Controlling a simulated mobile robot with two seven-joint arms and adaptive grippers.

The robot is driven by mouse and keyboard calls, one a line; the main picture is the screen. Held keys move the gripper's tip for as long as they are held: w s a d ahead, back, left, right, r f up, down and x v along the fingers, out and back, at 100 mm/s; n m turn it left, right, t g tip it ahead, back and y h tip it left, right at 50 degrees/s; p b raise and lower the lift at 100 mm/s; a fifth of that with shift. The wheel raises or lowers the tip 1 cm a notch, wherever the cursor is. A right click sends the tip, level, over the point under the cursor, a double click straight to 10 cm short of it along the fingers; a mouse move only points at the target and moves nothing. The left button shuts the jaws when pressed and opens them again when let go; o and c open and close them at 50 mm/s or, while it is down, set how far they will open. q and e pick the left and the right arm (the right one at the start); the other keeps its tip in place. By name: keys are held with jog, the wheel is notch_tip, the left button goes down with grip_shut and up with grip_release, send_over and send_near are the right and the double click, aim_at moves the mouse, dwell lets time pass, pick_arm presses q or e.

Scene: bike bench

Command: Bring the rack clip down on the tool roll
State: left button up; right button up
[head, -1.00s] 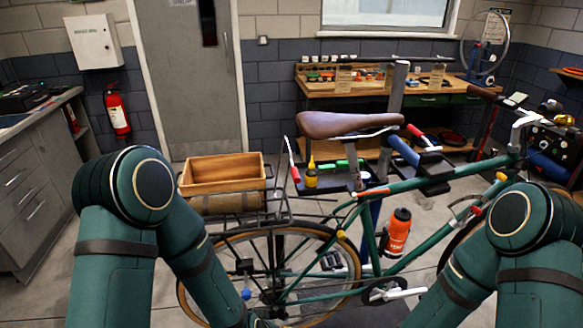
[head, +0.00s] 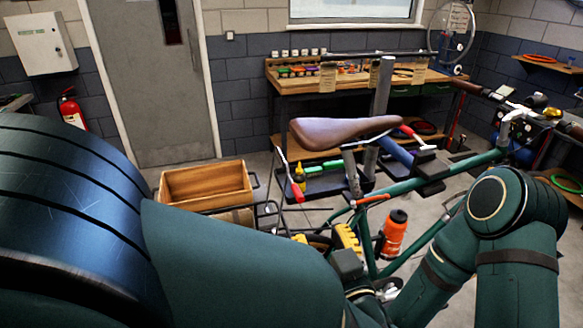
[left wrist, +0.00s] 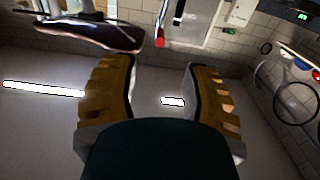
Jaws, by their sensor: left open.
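The tool roll (head: 238,216) is a tan bundle on the rear rack, mostly hidden behind my left arm. What looks like the rack clip (head: 296,190) is a thin bar with a red end, standing raised and tilted to the right of the roll. Its red end also seems to show in the left wrist view (left wrist: 160,42), beyond the fingers. My left gripper (head: 322,240) has yellow-padded fingers, open and empty, below and right of the clip and apart from it. The fingers are spread in the left wrist view (left wrist: 158,92). My right gripper is out of view.
A wooden crate (head: 205,186) stands behind the roll. The brown saddle (head: 340,131) and green bike frame (head: 400,188) are close on the right. An orange bottle (head: 394,234) is lower right. A workbench (head: 290,82) stands against the back wall.

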aim_at(295, 189)
pick_arm(q)
jog(key=x, duration=1.3)
jog(key=shift+w+a+r+b, duration=0.1)
jog(key=shift+w+b, duration=0.15)
jog(key=shift+b, duration=0.1)
grip_shut()
